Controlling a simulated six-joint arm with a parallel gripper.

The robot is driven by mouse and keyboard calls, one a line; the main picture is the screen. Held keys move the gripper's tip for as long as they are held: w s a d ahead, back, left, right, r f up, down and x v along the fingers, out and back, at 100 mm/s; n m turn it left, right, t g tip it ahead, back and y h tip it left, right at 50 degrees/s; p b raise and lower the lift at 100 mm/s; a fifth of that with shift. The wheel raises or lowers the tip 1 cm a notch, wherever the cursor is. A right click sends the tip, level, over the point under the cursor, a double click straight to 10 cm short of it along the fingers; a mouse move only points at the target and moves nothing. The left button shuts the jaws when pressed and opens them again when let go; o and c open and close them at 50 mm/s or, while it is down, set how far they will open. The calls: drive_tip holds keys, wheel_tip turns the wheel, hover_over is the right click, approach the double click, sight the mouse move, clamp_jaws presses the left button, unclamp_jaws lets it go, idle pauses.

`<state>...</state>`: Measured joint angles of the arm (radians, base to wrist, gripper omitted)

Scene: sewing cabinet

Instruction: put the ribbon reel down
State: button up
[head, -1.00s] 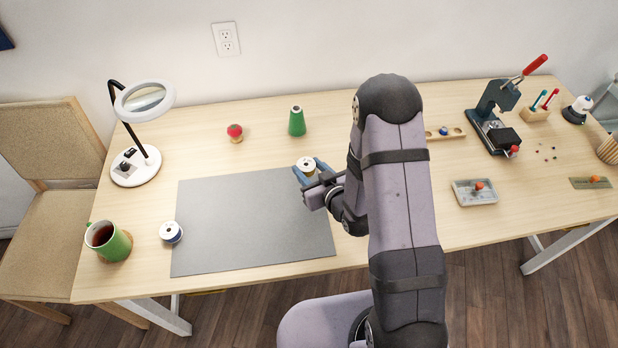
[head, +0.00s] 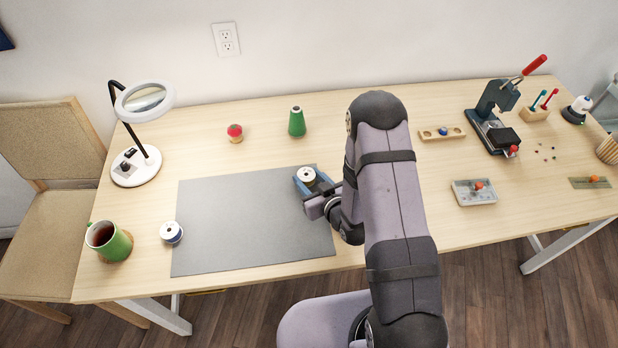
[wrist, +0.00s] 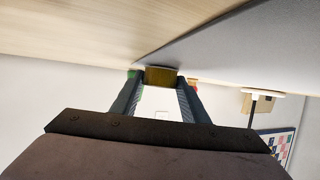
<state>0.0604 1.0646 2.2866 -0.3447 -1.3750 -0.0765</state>
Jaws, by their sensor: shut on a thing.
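The ribbon reel (head: 307,175) has a white top with a dark centre hole. Its gold-yellow side shows in the wrist view (wrist: 160,76). My gripper (head: 312,181) is shut on it, with one blue finger on each side; the dark fingers also show in the wrist view (wrist: 160,84). The reel appears upright over the upper right part of the grey mat (head: 245,225), near its edge. I cannot tell whether its underside touches the mat.
A magnifier lamp (head: 136,166) and a green mug (head: 112,243) are at left. The mat's middle is clear.

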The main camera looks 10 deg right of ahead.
drive_tip(key=shift+f, duration=0.2)
drive_tip(key=o, duration=1.1)
drive_tip(key=shift+r, duration=0.2)
drive_tip(key=shift+s, duration=0.1)
drive_tip(key=p+v, duration=0.1)
drive_tip(key=v, duration=0.3)
drive_tip(key=p+v, duration=0.1)
drive_tip(key=v, duration=0.4)
drive_tip(key=shift+s+r, duration=0.2)
drive_tip(key=shift+r, duration=0.15)
drive_tip(key=shift+f+p+v, duration=0.2)
drive_tip(key=shift+p+v, duration=0.9)
drive_tip(key=shift+p, duration=0.05)
drive_tip(key=shift+d, duration=0.1)
